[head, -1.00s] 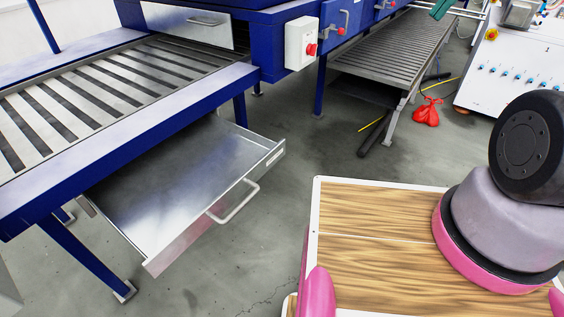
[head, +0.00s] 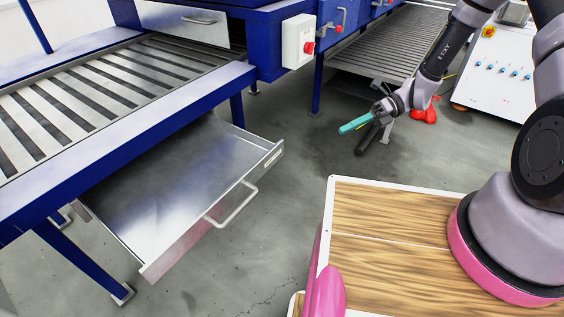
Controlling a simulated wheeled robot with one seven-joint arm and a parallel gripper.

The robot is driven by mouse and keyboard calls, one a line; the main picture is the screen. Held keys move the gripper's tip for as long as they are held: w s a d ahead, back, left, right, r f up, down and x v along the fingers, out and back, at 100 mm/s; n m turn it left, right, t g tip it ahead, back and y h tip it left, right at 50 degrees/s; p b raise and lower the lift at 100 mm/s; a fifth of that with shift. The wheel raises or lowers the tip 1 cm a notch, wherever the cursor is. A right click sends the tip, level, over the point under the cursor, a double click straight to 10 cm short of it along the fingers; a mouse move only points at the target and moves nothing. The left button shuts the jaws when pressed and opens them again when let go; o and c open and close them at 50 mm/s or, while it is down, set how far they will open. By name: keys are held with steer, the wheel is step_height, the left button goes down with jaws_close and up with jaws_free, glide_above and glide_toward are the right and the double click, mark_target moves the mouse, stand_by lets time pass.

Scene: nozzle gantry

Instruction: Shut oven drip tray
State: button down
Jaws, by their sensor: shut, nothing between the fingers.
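The drip tray (head: 165,190) is a shallow metal drawer under the blue conveyor frame of the oven. It is pulled well out, with its front panel and bar handle (head: 233,206) facing right over open floor. My gripper (head: 347,129) is at the end of my arm, right of and beyond the tray, in the air. The inner end of the tray is hidden under the conveyor.
The slatted conveyor (head: 90,95) and its blue legs (head: 90,262) stand around the tray. A white switch box (head: 298,42) with a red knob hangs on the oven. The floor between the handle and my wooden-topped base is clear.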

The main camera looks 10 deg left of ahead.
steer(key=s+a+f+m+y, duration=0.2)
steer(key=f+m, duration=0.2)
steer(key=f, duration=0.1)
steer(key=s+a+f+m+y, duration=0.2)
steer(key=a+f+m, duration=0.1)
steer(key=f, duration=0.2)
glide_toward(268, 164)
steer(key=s+a, duration=0.2)
steer(key=s, duration=0.2)
steer(key=shift+w+a+m+t, duration=0.15)
steer(key=shift+w+a, duration=0.2)
steer(key=shift+a, duration=0.5)
steer(key=shift+w+a+m+t, duration=0.15)
steer(key=shift+w+a, duration=0.2)
steer(key=shift+a, duration=0.45)
